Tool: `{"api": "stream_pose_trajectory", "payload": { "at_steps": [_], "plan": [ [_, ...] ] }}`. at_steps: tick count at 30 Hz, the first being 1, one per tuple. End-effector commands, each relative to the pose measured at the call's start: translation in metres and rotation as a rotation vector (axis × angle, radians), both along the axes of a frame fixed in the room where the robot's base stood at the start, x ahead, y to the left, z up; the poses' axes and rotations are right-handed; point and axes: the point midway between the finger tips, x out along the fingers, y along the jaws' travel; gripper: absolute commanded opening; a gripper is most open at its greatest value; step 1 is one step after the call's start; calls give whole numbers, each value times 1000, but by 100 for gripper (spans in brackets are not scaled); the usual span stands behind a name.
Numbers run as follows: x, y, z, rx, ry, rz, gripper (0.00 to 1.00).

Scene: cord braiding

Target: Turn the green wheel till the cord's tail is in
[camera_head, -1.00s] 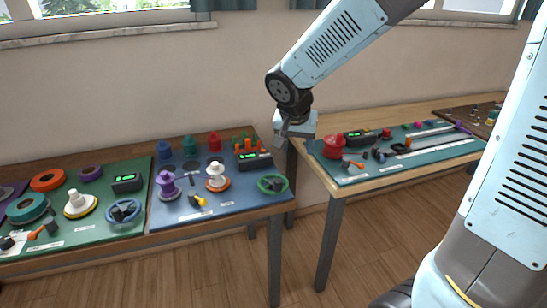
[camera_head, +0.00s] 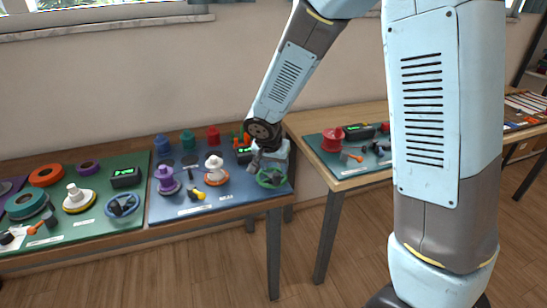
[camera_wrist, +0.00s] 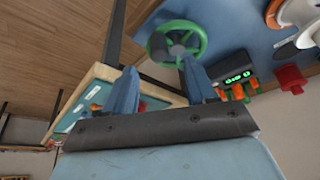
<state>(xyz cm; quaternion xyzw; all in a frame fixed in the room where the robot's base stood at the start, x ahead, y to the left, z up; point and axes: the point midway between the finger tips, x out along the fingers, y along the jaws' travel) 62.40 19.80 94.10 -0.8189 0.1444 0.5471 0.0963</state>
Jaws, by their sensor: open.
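My gripper (camera_head: 259,163) is just above and behind the wheel in the head view. In the wrist view my gripper's two blue fingers (camera_wrist: 158,74) stand apart with nothing between them, and I see no contact with the wheel. I cannot make out the cord or its tail in either view.
A box with a lit green display (camera_wrist: 238,78) and orange pegs stands near the wheel. A white spool on an orange base (camera_head: 216,170) and a purple spool (camera_head: 167,180) stand left of it. A gap separates this table from the right table (camera_head: 345,183).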

Motion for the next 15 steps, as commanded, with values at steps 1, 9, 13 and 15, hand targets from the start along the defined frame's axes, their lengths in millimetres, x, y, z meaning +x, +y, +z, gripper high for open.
{"api": "stream_pose_trajectory", "payload": {
  "at_steps": [1, 9, 13, 15],
  "plan": [
    [2, -1, -8, -2, 4, -1, 56],
    [15, -6, -42, 0, 2, 0, 56],
    [20, -8, -52, -1, 1, 0, 56],
    [21, -8, -56, -1, 1, 1, 56]
  ]
}}
